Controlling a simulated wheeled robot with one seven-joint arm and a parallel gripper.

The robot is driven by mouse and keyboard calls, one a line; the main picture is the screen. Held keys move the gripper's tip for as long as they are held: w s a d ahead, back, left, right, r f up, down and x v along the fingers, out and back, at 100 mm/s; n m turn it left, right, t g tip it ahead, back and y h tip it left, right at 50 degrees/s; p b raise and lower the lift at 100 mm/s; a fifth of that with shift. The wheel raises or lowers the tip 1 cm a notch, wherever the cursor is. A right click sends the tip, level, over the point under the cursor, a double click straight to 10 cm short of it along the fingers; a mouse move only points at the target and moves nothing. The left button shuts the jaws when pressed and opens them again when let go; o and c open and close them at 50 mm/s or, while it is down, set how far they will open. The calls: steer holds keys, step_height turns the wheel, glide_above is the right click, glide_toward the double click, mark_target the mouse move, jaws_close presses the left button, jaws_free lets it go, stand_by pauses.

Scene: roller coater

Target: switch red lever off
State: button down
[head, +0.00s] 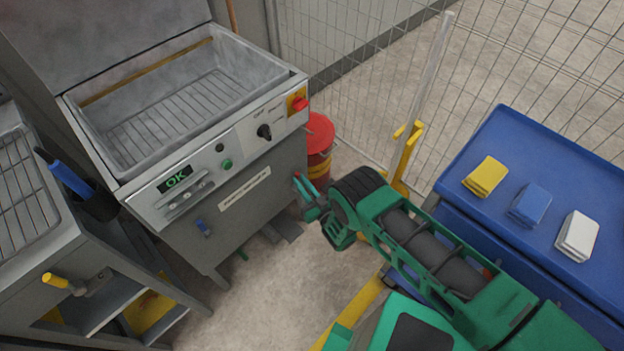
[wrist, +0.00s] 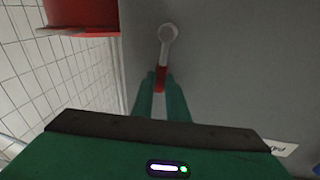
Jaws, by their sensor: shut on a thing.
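The red lever (wrist: 161,78) shows in the wrist view on the grey machine side, with a round grey pivot (wrist: 169,32) above its red handle. The handle hangs downward, tilted slightly left. My gripper (wrist: 161,84) is shut on the red handle, one green finger on each side. In the head view my gripper (head: 304,190) is at the front right of the grey machine (head: 255,190); only a small bit of red shows at its tips, and the pivot cannot be made out there.
A red drum (head: 319,135) stands beside the machine, close to my gripper. A wire fence (head: 370,60) and a yellow post foot (head: 405,160) are behind. A blue cabinet (head: 520,150) with folded cloths is at the right. Floor in front of the machine is partly clear.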

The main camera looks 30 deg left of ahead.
steer(key=shift+s+f+n, duration=0.15)
steer(key=shift+s+n, duration=0.2)
steer(key=shift+n, duration=0.15)
steer(key=c, duration=1.7)
jaws_free()
steer(key=shift+c, duration=0.2)
steer(key=v, duration=1)
steer(key=shift+d, duration=0.35)
steer(key=shift+s+f, duration=0.1)
